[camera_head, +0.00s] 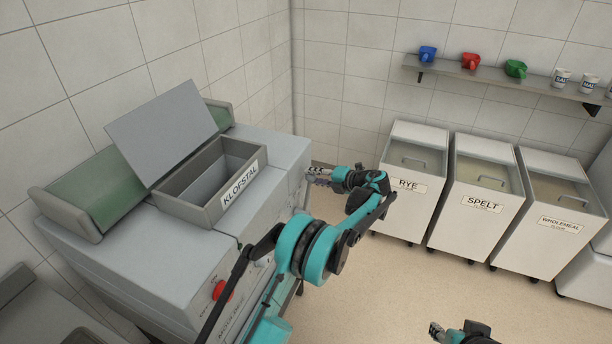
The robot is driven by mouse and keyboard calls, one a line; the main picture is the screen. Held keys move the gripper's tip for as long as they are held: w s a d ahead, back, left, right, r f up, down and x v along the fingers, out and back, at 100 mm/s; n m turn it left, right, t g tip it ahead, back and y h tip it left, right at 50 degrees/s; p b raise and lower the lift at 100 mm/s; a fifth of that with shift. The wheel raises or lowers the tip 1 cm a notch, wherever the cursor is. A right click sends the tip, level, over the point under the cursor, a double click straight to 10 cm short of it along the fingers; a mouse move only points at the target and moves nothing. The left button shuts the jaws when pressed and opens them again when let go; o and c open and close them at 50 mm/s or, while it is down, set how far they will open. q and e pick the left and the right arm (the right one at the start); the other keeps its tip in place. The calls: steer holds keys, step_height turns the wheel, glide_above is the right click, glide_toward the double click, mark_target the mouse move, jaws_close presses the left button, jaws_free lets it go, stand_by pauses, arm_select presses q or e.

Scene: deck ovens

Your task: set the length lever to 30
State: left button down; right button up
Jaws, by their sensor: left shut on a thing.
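A red stop button (221,291) is on the machine's front. Flour bins labelled RYE (408,205), SPELT (478,222) and WHOLEMEAL (548,240) stand along the back wall. A shelf (480,78) above holds coloured scoops and tins. The floor between is clear.

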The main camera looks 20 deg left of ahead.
arm_select(q)
steer(key=shift+w+f+m+g, duration=0.3)
steer(key=shift+w+f+m, duration=0.1)
steer(key=shift+w, duration=0.25)
steer(key=c, duration=1.1)
jaws_free()
steer(key=shift+w, duration=0.1)
steer(key=shift+o, duration=0.2)
steer(key=v, duration=1.2)
